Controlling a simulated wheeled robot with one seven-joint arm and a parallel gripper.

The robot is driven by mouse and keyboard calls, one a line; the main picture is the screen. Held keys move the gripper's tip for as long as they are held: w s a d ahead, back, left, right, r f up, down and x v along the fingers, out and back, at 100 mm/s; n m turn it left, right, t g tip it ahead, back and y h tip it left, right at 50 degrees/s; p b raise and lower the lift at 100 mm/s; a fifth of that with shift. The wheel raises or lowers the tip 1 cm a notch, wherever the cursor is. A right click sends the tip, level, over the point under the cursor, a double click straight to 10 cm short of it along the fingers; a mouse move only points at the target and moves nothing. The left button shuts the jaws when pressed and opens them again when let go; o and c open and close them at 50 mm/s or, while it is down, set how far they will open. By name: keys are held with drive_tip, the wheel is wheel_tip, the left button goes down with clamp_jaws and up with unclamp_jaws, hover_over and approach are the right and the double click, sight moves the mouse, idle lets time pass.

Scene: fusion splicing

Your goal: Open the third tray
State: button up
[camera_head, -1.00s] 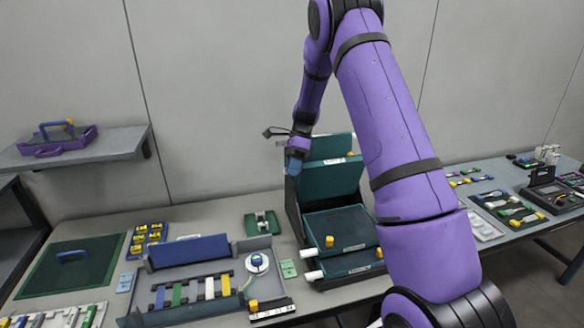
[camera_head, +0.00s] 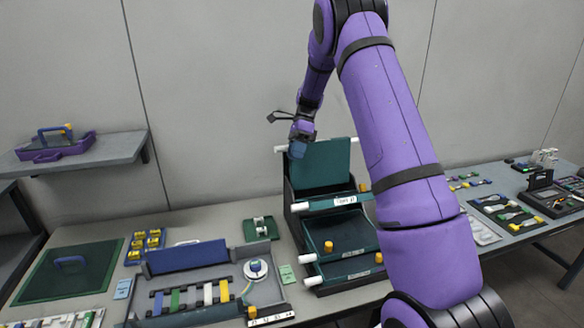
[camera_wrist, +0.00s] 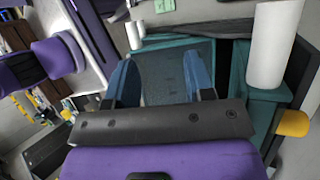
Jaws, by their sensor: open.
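A stack of dark green trays stands in a black frame (camera_head: 293,200) at the centre. At the back, a green panel (camera_head: 325,166) stands nearly upright. Below it a labelled tray edge (camera_head: 345,201) has a white roll at its left and a yellow knob. Lower trays (camera_head: 340,235) lie flatter. My gripper (camera_head: 298,151) is at the upright panel's top left, near a white end piece. In the wrist view my open gripper (camera_wrist: 160,78) has two blue fingers apart, with a grey-green surface between and beyond them. Contact cannot be told.
A white roll (camera_wrist: 275,42) and yellow knob (camera_wrist: 293,122) show at right in the wrist view. A grey workstation with a blue bar (camera_head: 187,255) and a green mat (camera_head: 70,268) lie left. A shelf holds a purple tray (camera_head: 55,146). A right table carries tools.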

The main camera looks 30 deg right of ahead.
drive_tip(key=shift+v, duration=2.2)
drive_tip(key=s+a+r+n+t+h, duration=0.2)
drive_tip(key=s+a+r+n, duration=0.4)
drive_tip(key=s+r, duration=0.25)
drive_tip(key=s+a+r+n+t+h, duration=0.2)
drive_tip(key=s+a+r+n, duration=0.3)
drive_tip(key=s+r, duration=0.4)
drive_tip(key=s+a+f+n+t+h, duration=0.1)
drive_tip(key=s+n, duration=0.4)
drive_tip(key=s, duration=0.5)
drive_tip(key=s+a+f+n+t+h, duration=0.1)
drive_tip(key=s+a+n+t, duration=0.3)
drive_tip(key=s, duration=0.7)
drive_tip(key=shift+a+f+n, duration=0.25)
drive_tip(key=shift+a+n, duration=0.2)
drive_tip(key=shift+n, duration=0.75)
